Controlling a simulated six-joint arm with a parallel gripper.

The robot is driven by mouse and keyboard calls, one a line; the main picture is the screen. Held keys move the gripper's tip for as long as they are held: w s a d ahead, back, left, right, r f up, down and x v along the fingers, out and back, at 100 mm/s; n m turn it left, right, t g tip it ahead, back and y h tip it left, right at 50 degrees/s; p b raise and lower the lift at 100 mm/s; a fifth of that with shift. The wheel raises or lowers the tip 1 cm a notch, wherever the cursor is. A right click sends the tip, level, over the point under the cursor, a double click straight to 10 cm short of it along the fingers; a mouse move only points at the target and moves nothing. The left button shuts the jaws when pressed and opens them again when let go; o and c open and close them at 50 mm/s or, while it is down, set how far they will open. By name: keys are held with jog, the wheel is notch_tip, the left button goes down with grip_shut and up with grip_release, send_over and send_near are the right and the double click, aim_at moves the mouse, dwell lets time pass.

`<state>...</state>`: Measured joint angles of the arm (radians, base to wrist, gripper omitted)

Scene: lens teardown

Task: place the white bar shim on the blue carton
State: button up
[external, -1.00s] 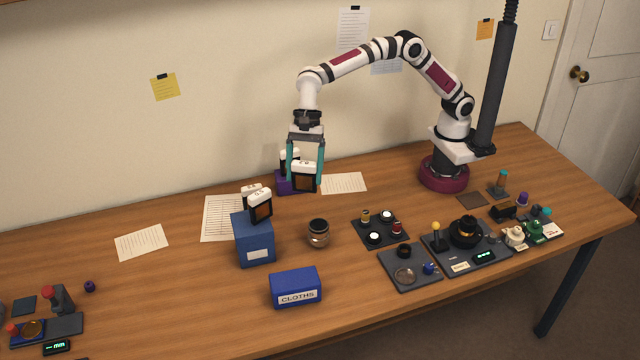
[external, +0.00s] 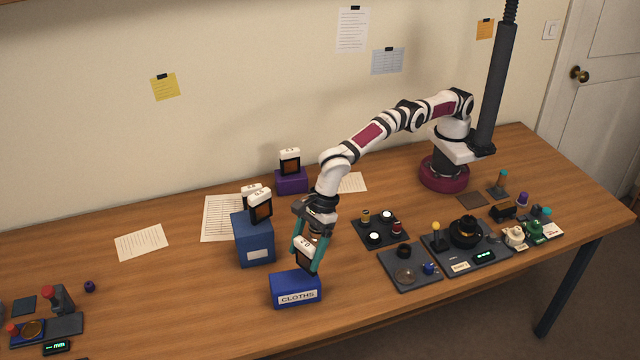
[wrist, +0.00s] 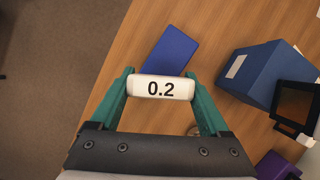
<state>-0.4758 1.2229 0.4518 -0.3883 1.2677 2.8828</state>
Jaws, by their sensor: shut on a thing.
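The white bar shim (wrist: 160,88), marked 0.2, is clamped between the two teal fingers of my gripper (wrist: 165,92). In the external view the shim (external: 303,254) shows as a white-topped piece with a dark frame below it. My gripper (external: 310,250) is shut on it, low over the back right part of the blue carton (external: 295,291) labelled CLOTHS. I cannot tell whether the shim touches the carton. In the wrist view the carton (wrist: 170,52) lies just beyond the shim, which hides part of it.
A taller blue box (external: 254,243) with similar white-topped pieces (external: 260,206) stands left of my gripper. A purple block (external: 291,182) behind bears another such piece (external: 290,161). Dark trays (external: 410,270) with small parts lie to the right. The table left of the carton is clear.

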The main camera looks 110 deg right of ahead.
jog(key=shift+f, duration=1.2)
jog(key=o, duration=1.2)
